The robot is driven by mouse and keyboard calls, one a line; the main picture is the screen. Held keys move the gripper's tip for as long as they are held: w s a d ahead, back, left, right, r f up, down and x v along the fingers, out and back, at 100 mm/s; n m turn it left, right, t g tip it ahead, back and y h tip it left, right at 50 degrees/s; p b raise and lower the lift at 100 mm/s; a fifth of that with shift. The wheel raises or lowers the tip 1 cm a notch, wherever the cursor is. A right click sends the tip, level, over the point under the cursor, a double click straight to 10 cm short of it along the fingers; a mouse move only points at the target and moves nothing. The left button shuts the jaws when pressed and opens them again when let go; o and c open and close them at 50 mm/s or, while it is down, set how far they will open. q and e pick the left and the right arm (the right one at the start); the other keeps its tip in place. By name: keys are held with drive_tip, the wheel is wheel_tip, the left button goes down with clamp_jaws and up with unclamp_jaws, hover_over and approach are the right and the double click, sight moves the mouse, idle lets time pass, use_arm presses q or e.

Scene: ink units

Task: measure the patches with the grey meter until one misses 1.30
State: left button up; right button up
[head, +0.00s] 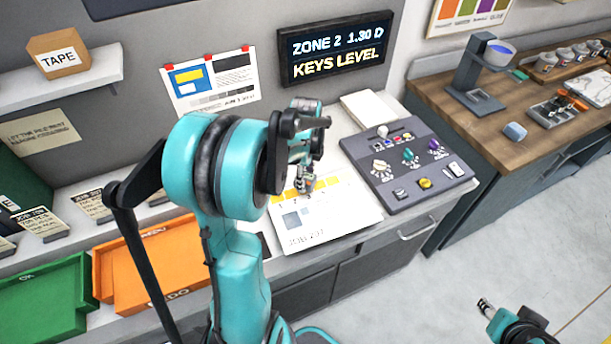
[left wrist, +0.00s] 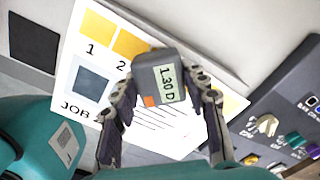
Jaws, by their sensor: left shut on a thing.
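My left gripper (head: 303,186) is over the printed job sheet (head: 335,215) on the counter. In the left wrist view the gripper (left wrist: 165,105) is shut on the grey meter (left wrist: 152,61), whose display reads 1.30 D. The sheet (left wrist: 155,135) has a row of yellow patches. Patches 1 (left wrist: 97,28) and 2 (left wrist: 131,43) show left of the meter, and more yellow shows to its right. The meter hides the part of the row between; I cannot tell whether it touches the sheet. My right gripper (head: 486,306) is low at the right, away from the counter, its jaws unclear.
A wall screen (head: 335,48) reads ZONE 2 1.30 D, KEYS LEVEL. A dark console (head: 385,172) with coloured keys stands right of the sheet. An orange tray (head: 125,290) and a green OK tray (head: 45,300) are at the left. Open floor lies at the lower right.

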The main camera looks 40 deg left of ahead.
use_arm(q)
drive_tip(key=shift+f+b, duration=0.5)
drive_tip(key=shift+f, duration=0.4)
drive_tip(key=shift+f, duration=0.25)
idle(0.9)
drive_tip(key=shift+r+p, duration=0.9)
drive_tip(key=shift+r, duration=0.65)
idle(0.4)
